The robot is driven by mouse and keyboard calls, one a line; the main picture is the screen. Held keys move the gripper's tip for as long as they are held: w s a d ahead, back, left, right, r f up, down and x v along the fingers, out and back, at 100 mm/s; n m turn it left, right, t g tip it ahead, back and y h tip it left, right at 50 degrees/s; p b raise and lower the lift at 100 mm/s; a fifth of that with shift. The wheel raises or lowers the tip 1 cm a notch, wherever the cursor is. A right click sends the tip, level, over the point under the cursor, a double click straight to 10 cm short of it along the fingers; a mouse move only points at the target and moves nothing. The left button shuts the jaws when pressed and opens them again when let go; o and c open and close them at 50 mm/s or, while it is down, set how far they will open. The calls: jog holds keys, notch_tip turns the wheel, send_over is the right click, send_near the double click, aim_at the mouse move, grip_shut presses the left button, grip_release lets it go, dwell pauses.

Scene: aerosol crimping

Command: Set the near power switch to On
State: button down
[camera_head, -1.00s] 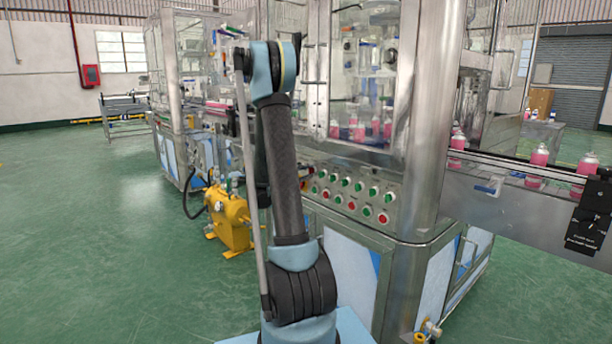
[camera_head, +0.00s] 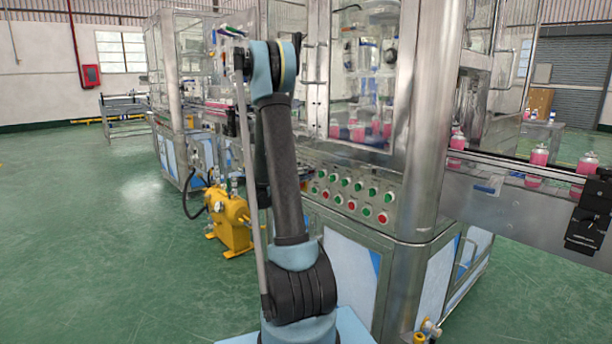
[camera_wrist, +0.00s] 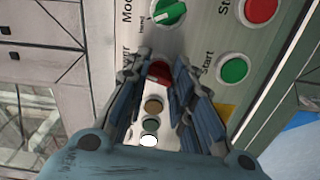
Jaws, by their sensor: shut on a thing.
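A red knob (camera_wrist: 159,71) sits on the light control panel (camera_wrist: 205,38) in the wrist view, beside a partly covered label ending in "wer". My gripper (camera_wrist: 158,80) is at the panel with its two ribbed fingers closed around this red knob, one on each side. The fingers hide much of the knob, so I cannot tell which way it points. In the head view the panel (camera_head: 390,208) shows rows of red and green controls on the machine's front. My arm stands in front of part of it, and the gripper is hidden there.
A green "Mode" knob (camera_wrist: 168,12), a green Start button (camera_wrist: 233,70) and a red Stop button (camera_wrist: 262,10) are close to the fingers. Several small round lights show between the fingers. A yellow pump (camera_head: 230,218) stands left of my arm. The green floor at left is clear.

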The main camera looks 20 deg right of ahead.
jog(key=m, duration=0.4)
jog(key=shift+m, duration=0.3)
jog(key=shift+f, duration=0.1)
dwell(0.4)
jog(key=c, duration=1.4)
grip_release()
jog(key=shift+w, duration=0.1)
jog(key=shift+o, duration=0.2)
